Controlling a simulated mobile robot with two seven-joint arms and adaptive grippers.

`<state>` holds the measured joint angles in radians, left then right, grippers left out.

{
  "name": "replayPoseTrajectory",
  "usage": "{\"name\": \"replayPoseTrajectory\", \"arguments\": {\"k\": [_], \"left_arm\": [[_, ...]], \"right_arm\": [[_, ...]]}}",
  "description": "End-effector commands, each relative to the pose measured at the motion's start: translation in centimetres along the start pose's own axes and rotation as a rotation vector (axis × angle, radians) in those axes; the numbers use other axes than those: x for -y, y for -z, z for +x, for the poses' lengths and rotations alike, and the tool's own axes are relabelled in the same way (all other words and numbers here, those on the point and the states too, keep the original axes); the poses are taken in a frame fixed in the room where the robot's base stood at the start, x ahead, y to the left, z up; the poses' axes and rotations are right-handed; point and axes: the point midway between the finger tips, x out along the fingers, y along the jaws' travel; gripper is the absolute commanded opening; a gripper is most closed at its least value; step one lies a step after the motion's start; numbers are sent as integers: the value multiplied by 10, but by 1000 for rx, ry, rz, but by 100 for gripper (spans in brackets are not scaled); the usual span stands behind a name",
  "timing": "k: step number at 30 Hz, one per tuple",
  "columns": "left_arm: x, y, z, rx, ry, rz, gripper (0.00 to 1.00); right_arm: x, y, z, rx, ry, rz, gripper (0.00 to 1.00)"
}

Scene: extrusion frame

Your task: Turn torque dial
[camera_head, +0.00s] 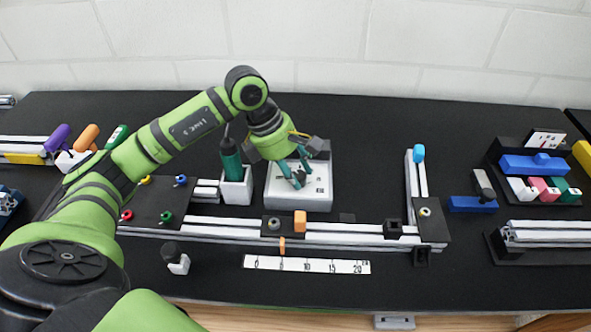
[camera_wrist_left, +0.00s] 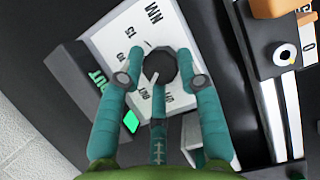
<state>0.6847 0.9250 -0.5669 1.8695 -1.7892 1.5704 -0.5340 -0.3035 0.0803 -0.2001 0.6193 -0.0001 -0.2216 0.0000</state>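The torque dial is a black round knob (camera_wrist_left: 161,66) with a pale pointer line, on a white box (camera_head: 299,198) printed with numbers in the middle of the bench. My left gripper (camera_head: 297,173) reaches down over this box in the head view. In the left wrist view its teal fingers (camera_wrist_left: 161,78) stand on both sides of the knob, with a narrow gap visible at each side. A third finger is below the knob. Contact with the knob cannot be made out. In the head view the gripper mostly hides the dial. My right gripper is not in view.
A teal-handled screwdriver (camera_head: 231,160) stands in a white holder just left of the box. An extrusion frame (camera_head: 345,228) with an orange block (camera_head: 299,221) runs in front. A small dark screen with green lettering (camera_wrist_left: 98,82) adjoins the box.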

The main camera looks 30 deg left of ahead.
Motion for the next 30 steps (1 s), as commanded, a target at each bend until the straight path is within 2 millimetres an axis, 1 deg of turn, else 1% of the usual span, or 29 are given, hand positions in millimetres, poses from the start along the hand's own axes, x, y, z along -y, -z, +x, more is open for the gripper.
{"name": "replayPoseTrajectory", "arguments": {"k": [8, 13, 24, 30], "left_arm": [[3, -1, 2, 3, 2, -12, 3], [4, 0, 4, 3, -21, -68, 3], [6, -1, 6, 3, -121, -311, 3], [7, -2, 6, 3, -171, -435, 3]], "right_arm": [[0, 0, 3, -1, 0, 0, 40], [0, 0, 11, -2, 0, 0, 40], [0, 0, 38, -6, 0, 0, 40], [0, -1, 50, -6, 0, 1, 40]]}}
